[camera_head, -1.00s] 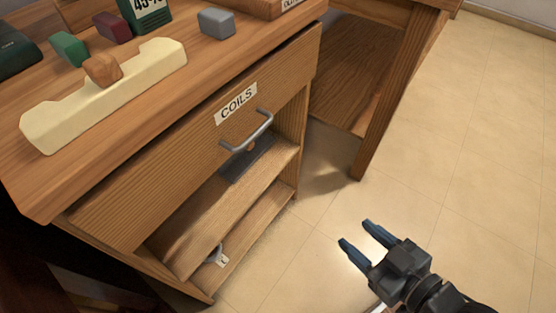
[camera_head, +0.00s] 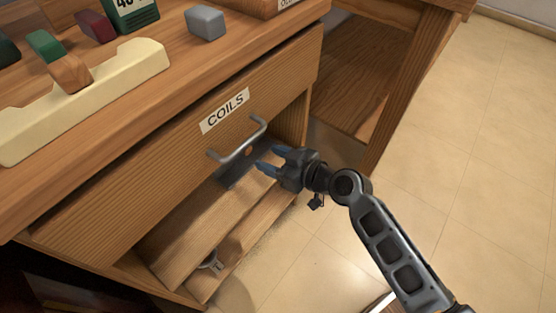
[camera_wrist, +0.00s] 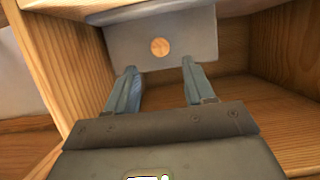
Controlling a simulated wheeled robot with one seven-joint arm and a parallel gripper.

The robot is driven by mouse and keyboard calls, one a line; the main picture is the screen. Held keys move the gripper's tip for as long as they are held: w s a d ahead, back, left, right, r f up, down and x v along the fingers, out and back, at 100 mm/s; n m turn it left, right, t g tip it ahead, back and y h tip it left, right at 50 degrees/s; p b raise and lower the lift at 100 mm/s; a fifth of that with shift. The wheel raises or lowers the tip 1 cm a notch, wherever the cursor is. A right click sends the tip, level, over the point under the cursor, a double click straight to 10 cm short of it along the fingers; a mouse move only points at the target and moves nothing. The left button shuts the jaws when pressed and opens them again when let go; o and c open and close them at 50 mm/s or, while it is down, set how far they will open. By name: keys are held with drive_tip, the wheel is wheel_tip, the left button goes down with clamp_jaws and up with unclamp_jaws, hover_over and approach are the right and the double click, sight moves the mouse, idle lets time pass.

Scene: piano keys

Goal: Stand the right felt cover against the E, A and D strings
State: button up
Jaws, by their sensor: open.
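My gripper (camera_head: 270,158) is open and empty just below and right of the handle on the front marked COILS. In the wrist view my gripper (camera_wrist: 159,68) has its fingers apart, pointing at a grey flat panel (camera_wrist: 185,30) with a round wood-coloured spot (camera_wrist: 160,47). The panel also shows in the head view (camera_head: 232,175), partly hidden behind the handle and my fingers. It sits in the opening under the COILS front; I cannot tell whether it is felt. The fingers do not visibly grip it. No strings can be made out.
The COILS front (camera_head: 150,165) has a metal handle (camera_head: 238,145). The bench top carries a cream block (camera_head: 125,75) with a brown block (camera_head: 70,74) on it, and a grey block (camera_head: 205,22). A small object lies on the lower shelf (camera_head: 211,262). Floor at right is clear.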

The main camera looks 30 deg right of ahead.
sight(249, 150)
drive_tip(key=b+x, duration=0.1)
drive_tip(key=x, duration=0.5)
drive_tip(key=shift+w+f+b, duration=0.1)
drive_tip(key=shift+f+b, duration=0.1)
drive_tip(key=shift+b, duration=0.15)
drive_tip(key=shift+w+a, duration=0.2)
drive_tip(key=shift+w, duration=0.3)
clamp_jaws()
drive_tip(key=shift+r+p, duration=0.85)
drive_tip(key=shift+r, duration=0.65)
